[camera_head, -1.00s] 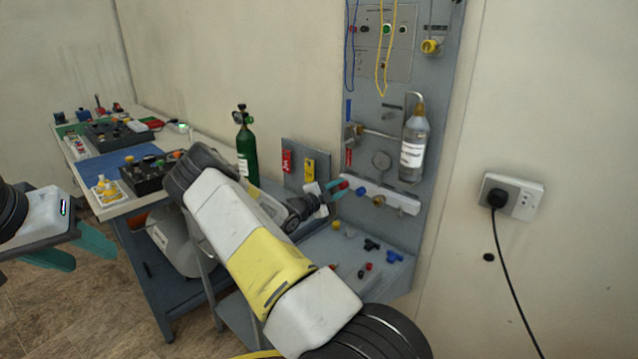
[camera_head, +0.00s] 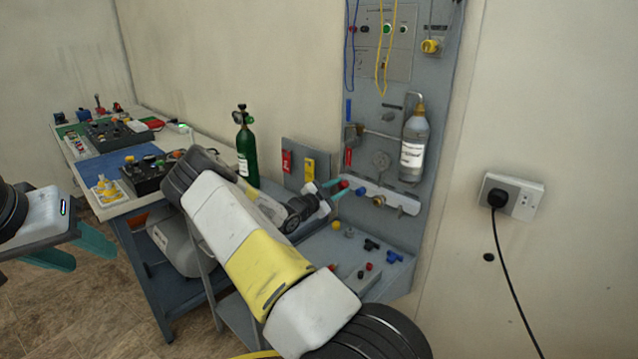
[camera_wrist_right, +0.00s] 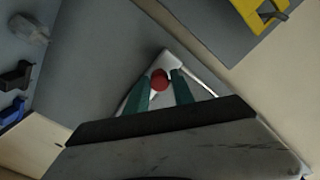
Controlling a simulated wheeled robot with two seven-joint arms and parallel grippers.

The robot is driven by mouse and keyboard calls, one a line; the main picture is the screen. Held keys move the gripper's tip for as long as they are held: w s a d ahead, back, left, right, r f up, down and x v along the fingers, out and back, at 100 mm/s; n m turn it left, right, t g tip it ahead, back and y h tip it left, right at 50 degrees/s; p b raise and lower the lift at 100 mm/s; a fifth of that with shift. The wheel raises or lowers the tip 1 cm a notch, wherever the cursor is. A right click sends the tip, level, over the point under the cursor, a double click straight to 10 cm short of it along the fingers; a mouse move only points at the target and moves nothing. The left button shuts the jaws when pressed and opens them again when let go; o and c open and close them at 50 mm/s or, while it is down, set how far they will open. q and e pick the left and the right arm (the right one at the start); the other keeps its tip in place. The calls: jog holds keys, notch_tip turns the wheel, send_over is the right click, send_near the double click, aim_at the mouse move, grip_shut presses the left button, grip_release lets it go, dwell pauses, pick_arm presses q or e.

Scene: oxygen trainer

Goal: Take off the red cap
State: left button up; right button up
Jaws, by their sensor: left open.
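The small round red cap (camera_head: 343,185) is at the left end of the white rail (camera_head: 405,203) on the grey panel. In the right wrist view the red cap (camera_wrist_right: 160,79) shows between the teal fingertips. My right gripper (camera_head: 337,188) is at the cap, with one finger on each side of it. The fingers look apart, and I cannot tell whether either touches the cap. My left gripper (camera_head: 85,250) is open and empty, far to the left over the floor, away from the panel.
A blue knob (camera_head: 360,191) sits close beside the red cap. A bottle (camera_head: 414,145) hangs above the rail. Blue fittings (camera_head: 394,257) and small knobs lie on the shelf below. A green cylinder (camera_head: 246,155) stands behind my right arm. A socket with a plug (camera_head: 513,197) is at right.

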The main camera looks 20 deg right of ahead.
jog(key=shift+o, duration=1.3)
jog(key=shift+v, duration=1.2)
jog(key=shift+m, duration=1.7)
jog(key=shift+m, duration=1.8)
